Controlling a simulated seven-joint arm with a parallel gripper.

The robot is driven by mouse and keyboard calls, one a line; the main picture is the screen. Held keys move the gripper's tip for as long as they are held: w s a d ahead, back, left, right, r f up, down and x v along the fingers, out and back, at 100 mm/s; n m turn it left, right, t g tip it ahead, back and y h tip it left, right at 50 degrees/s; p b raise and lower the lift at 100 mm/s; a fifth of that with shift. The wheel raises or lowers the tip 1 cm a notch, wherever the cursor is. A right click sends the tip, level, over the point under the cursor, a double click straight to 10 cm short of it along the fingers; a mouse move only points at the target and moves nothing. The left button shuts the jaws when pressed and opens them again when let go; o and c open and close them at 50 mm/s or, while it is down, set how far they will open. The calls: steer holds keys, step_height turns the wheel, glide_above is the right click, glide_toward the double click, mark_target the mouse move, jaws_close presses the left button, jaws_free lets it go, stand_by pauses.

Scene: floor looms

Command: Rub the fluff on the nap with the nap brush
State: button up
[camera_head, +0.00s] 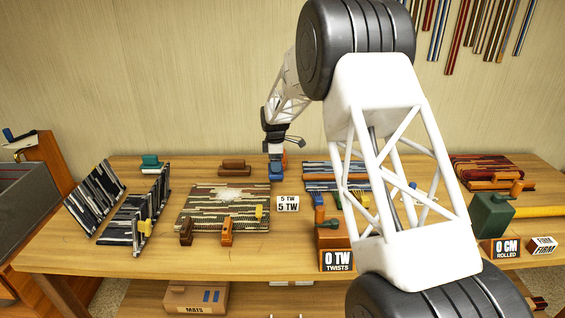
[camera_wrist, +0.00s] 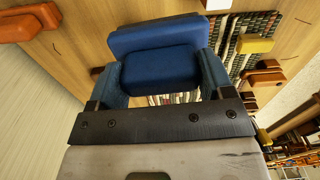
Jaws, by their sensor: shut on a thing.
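My gripper (camera_head: 276,160) is shut on a blue block-shaped brush (camera_head: 276,172), just behind the right back corner of the striped mat. In the wrist view the brush (camera_wrist: 160,68) sits between both fingers, its wider blue part beyond the gripped part. The striped brown, green and cream mat (camera_head: 212,218) lies flat on the bench. A pale patch of fluff (camera_head: 232,192) lies on its back middle. The mat also shows in the wrist view (camera_wrist: 262,25), partly hidden by the brush; I cannot make out the fluff there. The brush is apart from the fluff.
A teal block (camera_head: 151,161) and a brown block (camera_head: 234,168) stand at the back.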

steer(key=a, duration=1.4)
steer(key=shift+f, duration=0.3)
steer(key=shift+a, duration=0.1)
